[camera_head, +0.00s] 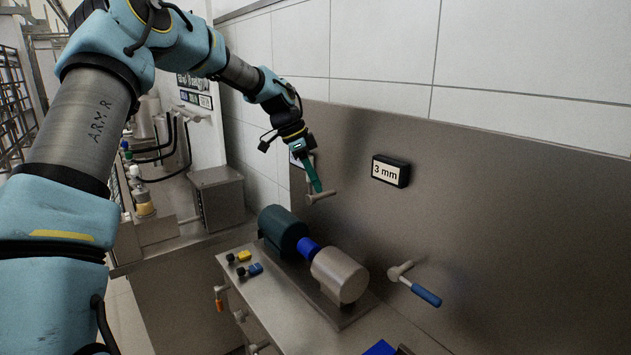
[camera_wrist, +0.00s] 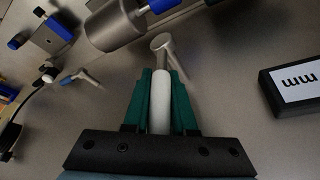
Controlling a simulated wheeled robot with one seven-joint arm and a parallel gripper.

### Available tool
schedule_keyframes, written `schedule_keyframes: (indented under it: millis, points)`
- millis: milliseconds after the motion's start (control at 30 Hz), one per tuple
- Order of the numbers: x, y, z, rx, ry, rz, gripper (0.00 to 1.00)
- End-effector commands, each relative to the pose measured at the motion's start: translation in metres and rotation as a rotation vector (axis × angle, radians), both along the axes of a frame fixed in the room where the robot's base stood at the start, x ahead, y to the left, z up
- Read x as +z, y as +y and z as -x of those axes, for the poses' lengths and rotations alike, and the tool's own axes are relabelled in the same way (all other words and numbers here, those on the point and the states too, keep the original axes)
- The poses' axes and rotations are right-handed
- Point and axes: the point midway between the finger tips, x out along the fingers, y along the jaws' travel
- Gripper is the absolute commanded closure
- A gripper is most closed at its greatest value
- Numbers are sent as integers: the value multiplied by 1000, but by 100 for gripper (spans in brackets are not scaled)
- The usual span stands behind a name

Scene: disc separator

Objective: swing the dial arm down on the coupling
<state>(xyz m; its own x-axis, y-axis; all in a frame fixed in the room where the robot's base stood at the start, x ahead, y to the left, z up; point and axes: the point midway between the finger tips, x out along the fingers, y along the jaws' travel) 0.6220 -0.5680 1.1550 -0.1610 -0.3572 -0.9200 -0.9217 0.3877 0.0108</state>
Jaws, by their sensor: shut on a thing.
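A lever with a pale round grip (camera_wrist: 160,108) and a metal hub end (camera_wrist: 162,42) is the likely dial arm. Its hub (camera_head: 320,195) shows on the wall panel in the head view, above the machine. My gripper (camera_head: 314,178) is shut on the grip, its green fingers (camera_wrist: 160,95) on both sides of it. The lever is raised, clear of the coupling. The blue coupling (camera_head: 308,247) sits between a dark green cylinder (camera_head: 281,227) and a metal cylinder (camera_head: 340,275), which also shows in the wrist view (camera_wrist: 110,25). In the head view, my fingers hide most of the grip.
A "3 mm" sign (camera_head: 391,171) hangs on the panel right of my gripper. A blue-handled lever (camera_head: 425,294) sticks out lower right. Small yellow and blue pieces (camera_head: 250,269) lie on the bench's left side. The space between my gripper and the coupling looks free.

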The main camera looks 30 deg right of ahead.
Motion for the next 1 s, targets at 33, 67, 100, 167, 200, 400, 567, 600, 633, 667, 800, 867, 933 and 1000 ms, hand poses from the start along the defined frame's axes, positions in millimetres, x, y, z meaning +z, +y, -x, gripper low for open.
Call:
schedule_keyframes:
  millis: [33, 67, 100, 167, 200, 400, 567, 600, 633, 667, 800, 867, 933, 1000]
  points:
    - [-2, 2, -1, 3, 2, -3, 100]
    - [-2, 2, -1, 3, 2, -3, 100]
    - [-2, 2, -1, 3, 2, -3, 100]
    - [-2, 2, -1, 4, 3, -3, 100]
    - [-3, 2, -1, 4, 3, -3, 100]
    - [-2, 1, -1, 3, 2, -3, 55]
    - [-2, 1, 0, 2, 1, -3, 45]
    - [-1, 1, 0, 2, 1, -3, 45]
    - [-1, 1, 0, 2, 1, -3, 45]
    - [-1, 1, 0, 1, 1, -3, 45]
    - [1, 2, -1, 2, -1, -1, 45]
    - [6, 4, -3, 3, -2, -1, 45]
    - [14, 8, -5, 3, -3, -1, 45]
    - [25, 13, -7, 5, -4, -1, 45]
